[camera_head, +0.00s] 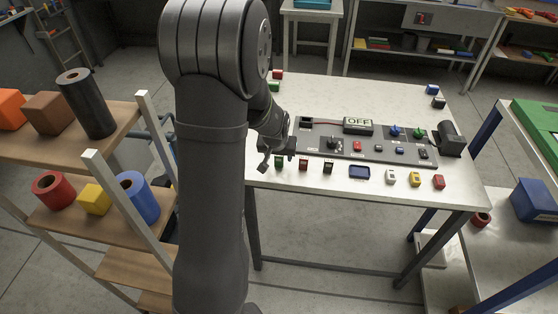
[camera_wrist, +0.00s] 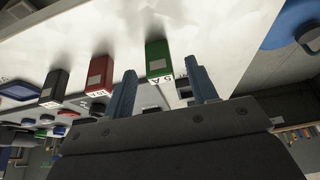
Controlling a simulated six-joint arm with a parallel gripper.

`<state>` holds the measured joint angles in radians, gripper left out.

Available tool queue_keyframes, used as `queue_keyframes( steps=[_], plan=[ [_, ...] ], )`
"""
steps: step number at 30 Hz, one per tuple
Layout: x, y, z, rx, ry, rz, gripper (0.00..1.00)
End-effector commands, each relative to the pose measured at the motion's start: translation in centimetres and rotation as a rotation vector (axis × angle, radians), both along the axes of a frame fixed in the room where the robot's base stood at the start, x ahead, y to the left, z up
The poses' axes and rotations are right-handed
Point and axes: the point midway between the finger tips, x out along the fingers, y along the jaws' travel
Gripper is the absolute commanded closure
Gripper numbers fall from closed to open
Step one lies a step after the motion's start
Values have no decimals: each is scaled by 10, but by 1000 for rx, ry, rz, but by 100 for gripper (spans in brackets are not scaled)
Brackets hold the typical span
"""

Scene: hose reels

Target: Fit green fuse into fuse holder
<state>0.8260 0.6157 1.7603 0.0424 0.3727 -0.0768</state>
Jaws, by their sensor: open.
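A dark open box (camera_head: 306,122) at the panel's left end looks like the fuse holder.
A red fuse (camera_wrist: 100,75) and a black fuse (camera_wrist: 54,88) stand in a row beside the green one. A blue tray (camera_head: 360,172) and several small blocks line the front.

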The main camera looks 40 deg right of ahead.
Motion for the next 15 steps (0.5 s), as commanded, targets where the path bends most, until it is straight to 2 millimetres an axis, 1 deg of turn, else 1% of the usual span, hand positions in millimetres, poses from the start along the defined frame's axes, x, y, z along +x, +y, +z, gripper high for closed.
queue_keyframes(
  steps=[3,10,11,12,14,15],
  plan=[
    [2,-2,-7,1,1,0,47],
    [2,-2,-8,1,1,0,47],
    [2,-2,-8,1,1,0,49],
    [2,-2,-8,1,1,0,57],
    [2,-2,-8,1,1,0,69],
    [2,-2,-8,1,1,0,77]
  ],
)
